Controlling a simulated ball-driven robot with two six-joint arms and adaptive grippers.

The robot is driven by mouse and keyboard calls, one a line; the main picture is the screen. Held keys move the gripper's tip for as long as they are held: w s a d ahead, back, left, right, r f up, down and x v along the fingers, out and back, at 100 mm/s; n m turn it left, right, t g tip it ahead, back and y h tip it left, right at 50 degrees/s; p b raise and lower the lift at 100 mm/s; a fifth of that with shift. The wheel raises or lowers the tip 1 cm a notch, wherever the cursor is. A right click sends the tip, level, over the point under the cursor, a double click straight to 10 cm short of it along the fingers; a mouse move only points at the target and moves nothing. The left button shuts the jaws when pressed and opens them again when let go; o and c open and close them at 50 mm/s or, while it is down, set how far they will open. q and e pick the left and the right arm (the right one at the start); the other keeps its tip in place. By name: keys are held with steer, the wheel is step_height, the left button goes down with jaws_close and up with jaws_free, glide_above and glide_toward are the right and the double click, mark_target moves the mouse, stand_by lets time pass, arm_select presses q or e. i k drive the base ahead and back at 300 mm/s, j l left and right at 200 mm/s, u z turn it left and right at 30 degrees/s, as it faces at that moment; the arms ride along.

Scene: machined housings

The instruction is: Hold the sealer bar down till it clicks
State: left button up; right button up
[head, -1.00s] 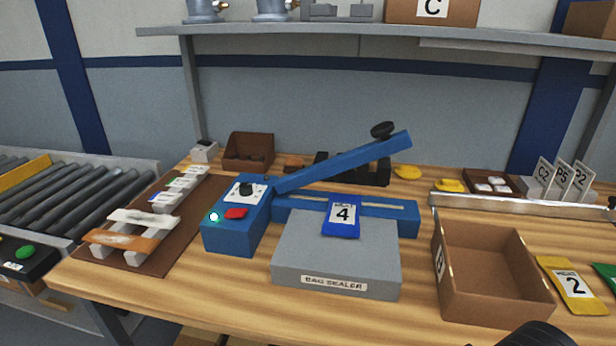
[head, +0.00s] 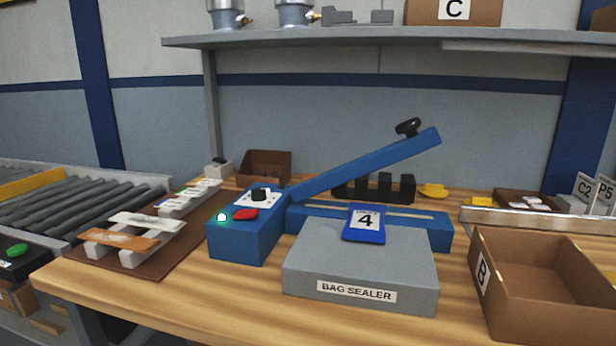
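The blue bag sealer (head: 238,241) stands on the wooden bench in the head view. Its sealer bar (head: 368,164) is raised, tilted up to the right, with a black knob (head: 408,127) at its high end. A green light (head: 221,217) glows on the sealer's left housing, beside a red button (head: 244,214) and a black dial (head: 261,194). A blue bag marked 4 (head: 364,222) lies across the sealer's front edge and the grey block labelled BAG SEALER (head: 361,272). Neither of my grippers shows in the head view.
An open cardboard box marked B (head: 545,287) stands at the right. A brown board with grey racks (head: 128,251) lies at the left, next to a roller conveyor (head: 75,200). A shelf (head: 400,38) spans the back above the bar.

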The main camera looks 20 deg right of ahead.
mark_target(415, 144)
steer(key=z, duration=0.4)
steer(key=i+j+z, duration=0.15)
steer(key=j+z, duration=0.15)
steer(key=i+j+z, duration=0.25)
steer(key=j+z, duration=0.3)
steer(key=j, duration=0.7)
steer(key=i+j, duration=0.15)
steer(key=j, duration=0.4)
steer(key=z, duration=0.05)
